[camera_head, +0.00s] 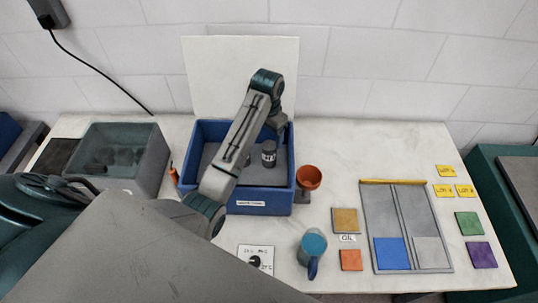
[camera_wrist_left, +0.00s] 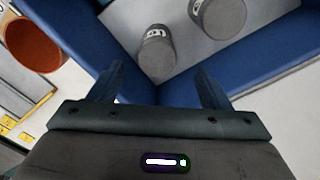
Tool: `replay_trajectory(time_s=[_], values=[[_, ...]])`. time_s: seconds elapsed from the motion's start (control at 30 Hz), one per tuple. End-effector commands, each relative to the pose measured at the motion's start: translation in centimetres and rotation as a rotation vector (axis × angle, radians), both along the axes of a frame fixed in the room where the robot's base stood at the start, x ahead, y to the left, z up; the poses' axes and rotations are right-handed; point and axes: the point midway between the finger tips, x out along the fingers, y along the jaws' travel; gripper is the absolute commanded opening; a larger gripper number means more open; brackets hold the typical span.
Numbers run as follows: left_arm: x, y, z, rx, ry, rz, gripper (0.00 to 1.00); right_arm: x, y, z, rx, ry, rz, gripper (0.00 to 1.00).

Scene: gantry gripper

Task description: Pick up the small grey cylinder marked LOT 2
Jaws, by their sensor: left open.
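Two grey cylinders with pale labels stand in the blue bin (camera_head: 240,209). One cylinder (camera_head: 269,153) shows to the right of my left arm in the head view; the arm hides much of the bin. In the left wrist view a smaller-looking cylinder (camera_wrist_left: 156,55) is ahead of the gap between the fingers, and a larger-looking one (camera_wrist_left: 219,15) is up and right. The label print is too small to read, so I cannot tell which is LOT 2. My left gripper (camera_head: 276,122) is above the bin; in the wrist view its fingers (camera_wrist_left: 161,82) are open and empty.
An orange cup (camera_head: 309,177) stands just right of the bin, and a grey tub (camera_head: 118,190) left. A blue-topped jug (camera_head: 313,246) is at the front, a divided tray (camera_head: 410,215) and coloured tiles at the right. A white panel (camera_head: 225,75) rises behind the bin.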

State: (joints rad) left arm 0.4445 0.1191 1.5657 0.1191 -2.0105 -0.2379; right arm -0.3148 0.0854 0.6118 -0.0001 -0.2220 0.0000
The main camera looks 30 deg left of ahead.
Motion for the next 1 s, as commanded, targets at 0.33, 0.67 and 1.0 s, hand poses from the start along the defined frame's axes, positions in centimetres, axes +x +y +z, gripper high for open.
replay_trajectory(time_s=[0.33,0.67,1.0], values=[[-0.1,-0.1,-3.9,0.000,0.003,0.000,0.71,2.8,0.1,0.4,0.001,-0.037,0.001,0.36],[-0.4,-0.4,-8.2,0.000,0.002,0.000,0.71,2.0,1.1,2.7,0.011,-0.028,-0.003,0.36],[-0.4,-0.4,-8.8,0.000,0.000,0.000,0.61,1.5,0.8,2.5,0.009,-0.020,-0.002,0.36]])
